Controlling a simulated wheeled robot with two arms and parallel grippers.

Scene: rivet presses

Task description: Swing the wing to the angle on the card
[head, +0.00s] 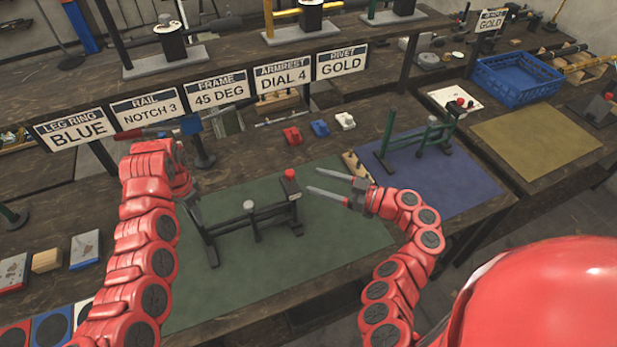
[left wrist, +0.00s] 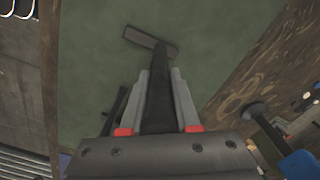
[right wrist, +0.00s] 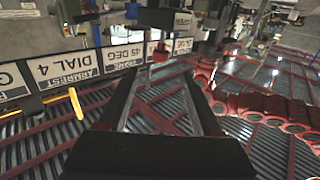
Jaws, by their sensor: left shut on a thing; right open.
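A black frame (head: 250,215) stands on the green mat (head: 335,235), with a red-topped post (head: 289,175) at its right end. The card (head: 217,92) reads "FRAME 45 DEG". My left gripper (head: 190,203) is at the frame's left end. In the left wrist view its fingers (left wrist: 158,85) are shut on a dark bar, seemingly the wing, with a flat foot (left wrist: 150,39) beyond it. I cannot tell the wing's angle. My right gripper (head: 315,181) is open and empty, just right of the red-topped post; its fingers also show in the right wrist view (right wrist: 158,95).
More cards stand behind, such as "DIAL 4" (head: 284,77). A green frame (head: 420,140) stands on the blue mat (head: 455,185) at the right. Red, blue and white blocks (head: 319,128) lie behind the green mat. A blue crate (head: 518,80) is at the back right.

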